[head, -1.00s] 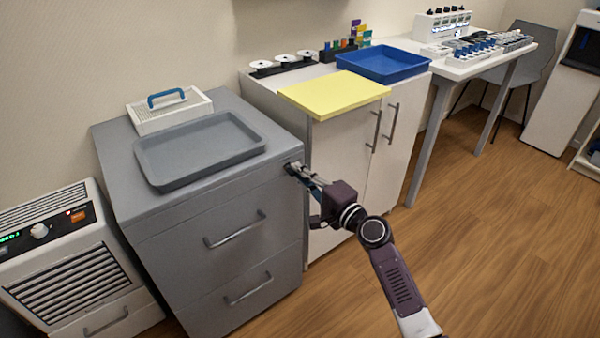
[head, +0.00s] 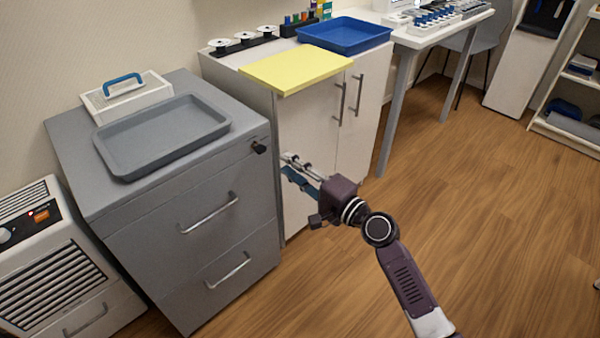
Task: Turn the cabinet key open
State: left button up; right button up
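The grey drawer cabinet (head: 150,232) stands left of centre with two drawers with bar handles. A small dark key (head: 259,148) sticks out at the upper right corner of its front. My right gripper (head: 286,164) is to the right of the key and a little lower in the picture, apart from it. Its fingers look spread with nothing between them. The angle of the key is too small to read clearly. My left gripper is not in view.
A grey tray (head: 162,138) and a white box with a blue handle (head: 126,94) lie on the cabinet top. A white cupboard (head: 318,135) with a yellow board (head: 296,70) and blue tray (head: 345,36) stands close behind my gripper. The wooden floor (head: 480,210) at right is clear.

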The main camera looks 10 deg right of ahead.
jog(key=shift+v, duration=1.7)
